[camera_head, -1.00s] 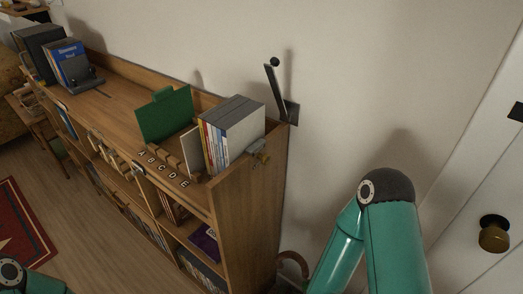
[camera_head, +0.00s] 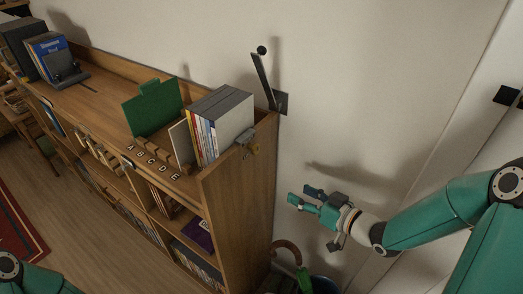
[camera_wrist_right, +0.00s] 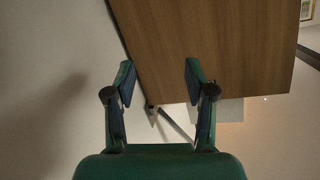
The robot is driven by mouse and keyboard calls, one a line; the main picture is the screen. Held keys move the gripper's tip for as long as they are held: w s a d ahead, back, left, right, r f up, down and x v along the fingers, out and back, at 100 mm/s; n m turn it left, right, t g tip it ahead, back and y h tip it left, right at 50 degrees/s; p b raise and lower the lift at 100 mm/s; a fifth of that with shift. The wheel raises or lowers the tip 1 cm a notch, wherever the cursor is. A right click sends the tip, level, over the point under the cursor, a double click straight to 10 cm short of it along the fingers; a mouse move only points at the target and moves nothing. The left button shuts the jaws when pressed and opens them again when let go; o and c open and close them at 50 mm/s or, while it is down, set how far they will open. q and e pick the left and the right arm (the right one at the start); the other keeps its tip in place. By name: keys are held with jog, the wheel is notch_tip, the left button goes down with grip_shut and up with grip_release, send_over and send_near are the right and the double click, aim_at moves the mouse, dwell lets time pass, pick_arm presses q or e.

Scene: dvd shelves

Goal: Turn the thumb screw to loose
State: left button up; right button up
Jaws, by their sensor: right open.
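The thumb screw (camera_head: 254,149) appears as a small brass-coloured knob on a grey fitting at the top of the bookcase's right end, beside the upright books. Its exact turn position is too small to tell. My right gripper (camera_head: 302,195) is open and empty, to the right of the bookcase end and lower than the screw, apart from it. In the right wrist view, the open fingers (camera_wrist_right: 160,78) point toward the wooden side panel (camera_wrist_right: 220,50); I cannot make out the screw there. My left gripper is out of view.
The wooden bookcase (camera_head: 238,200) holds upright books (camera_head: 226,118), a green divider (camera_head: 153,107) and a letter rack (camera_head: 150,160). A dark lever (camera_head: 263,80) is mounted on the wall behind the bookcase end. A door stands at the right. Space between the gripper and panel looks clear.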

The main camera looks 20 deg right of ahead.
jog(key=s+d+r+n+y, duration=0.1)
jog(key=s+r+n+y, duration=0.35)
jog(key=r, duration=0.65)
jog(key=p, duration=0.3)
send_near(259, 150)
jog(key=shift+n+t, duration=0.3)
jog(key=shift+n, duration=0.15)
jog(key=x, duration=0.9)
jog(key=shift+w+a+f, duration=0.15)
jog(key=shift+a+f, duration=0.1)
jog(key=shift+a, duration=0.25)
jog(key=shift+c, duration=0.4)
grip_shut()
jog(key=shift+d, duration=0.15)
